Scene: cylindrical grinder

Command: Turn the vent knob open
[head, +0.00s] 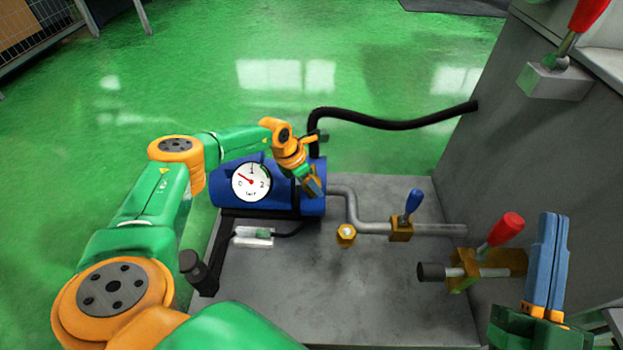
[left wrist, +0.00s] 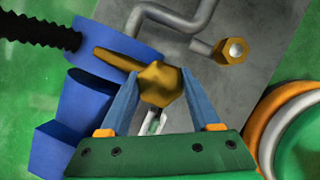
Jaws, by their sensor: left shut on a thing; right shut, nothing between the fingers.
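The vent knob (left wrist: 158,82), a brass-coloured piece with a long tapering arm pointing up-left, sits against the blue tank in the left wrist view. My left gripper (left wrist: 160,92) has a blue finger on each side of the knob's thick end and is shut on it. In the head view my left gripper (head: 313,186) is at the right part of the blue tank (head: 229,193), and it hides the knob there. My right gripper (head: 550,262) is at the lower right, its blue fingers together and empty, pointing up.
A gauge (head: 251,182) faces me on the tank. A grey pipe (head: 352,207) leads right to a blue-handled valve (head: 402,228). A brass hex fitting (head: 346,235) stands nearby. A red-handled valve (head: 480,265) is left of my right gripper. A black hose (head: 400,123) runs behind.

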